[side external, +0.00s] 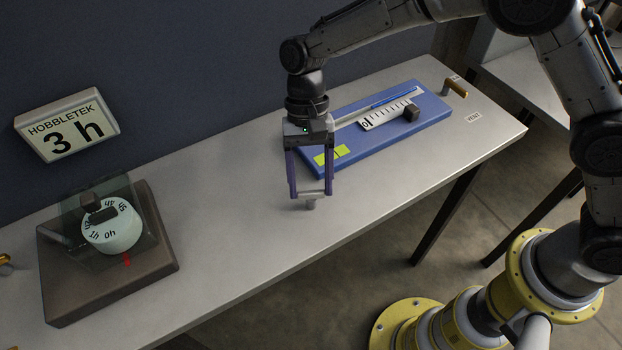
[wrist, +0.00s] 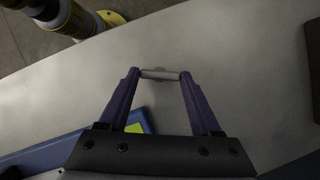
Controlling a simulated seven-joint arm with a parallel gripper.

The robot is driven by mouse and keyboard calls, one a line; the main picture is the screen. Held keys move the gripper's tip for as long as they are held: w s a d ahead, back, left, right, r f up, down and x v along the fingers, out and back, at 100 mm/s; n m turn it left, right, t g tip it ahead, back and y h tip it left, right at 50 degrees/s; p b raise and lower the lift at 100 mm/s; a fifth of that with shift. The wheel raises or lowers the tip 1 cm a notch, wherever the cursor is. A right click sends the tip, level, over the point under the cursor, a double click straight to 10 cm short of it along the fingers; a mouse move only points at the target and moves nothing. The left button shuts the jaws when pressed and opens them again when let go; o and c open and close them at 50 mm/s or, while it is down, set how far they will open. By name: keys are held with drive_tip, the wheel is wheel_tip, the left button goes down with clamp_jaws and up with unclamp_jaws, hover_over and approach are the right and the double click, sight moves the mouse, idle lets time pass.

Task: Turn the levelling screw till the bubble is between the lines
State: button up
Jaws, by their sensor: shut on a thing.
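My gripper (side external: 311,190) points down at the front of the table, beside the near left end of the blue board (side external: 420,129). Its purple fingers are shut on the two ends of a grey T-shaped handle (side external: 311,203), which looks like the levelling screw; its short stem stands at the tabletop. In the wrist view the handle's bar (wrist: 160,74) spans between the fingertips. A yellow-green vial (side external: 334,154) with a dark line lies on the board's left end, partly behind the gripper. The bubble is too small to make out. The vial's corner also shows in the wrist view (wrist: 136,128).
The board carries a white scale (side external: 380,117), a black block (side external: 411,113) and a thin blue line. Right of it are a brass handle (side external: 455,88) and a "VENT" label (side external: 473,117). A dial (side external: 112,228) under a clear cover stands left. The tabletop (side external: 225,200) between is clear.

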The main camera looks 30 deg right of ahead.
drive_tip(key=n, duration=0.1)
drive_tip(key=n+h, duration=0.1)
drive_tip(key=n, duration=0.1)
drive_tip(key=n+h, duration=0.1)
drive_tip(key=n, duration=0.1)
drive_tip(key=shift+a, duration=0.25)
drive_tip(key=shift+a+n+h, duration=0.1)
drive_tip(key=shift+n+h, duration=0.6)
drive_tip(key=shift+n, duration=1.1)
drive_tip(key=o, duration=1.4)
drive_tip(key=shift+r, duration=0.1)
drive_tip(key=v, duration=1.3)
drive_tip(key=shift+w+a+r, duration=0.15)
drive_tip(key=shift+w+r, duration=0.05)
drive_tip(key=shift+r, duration=0.15)
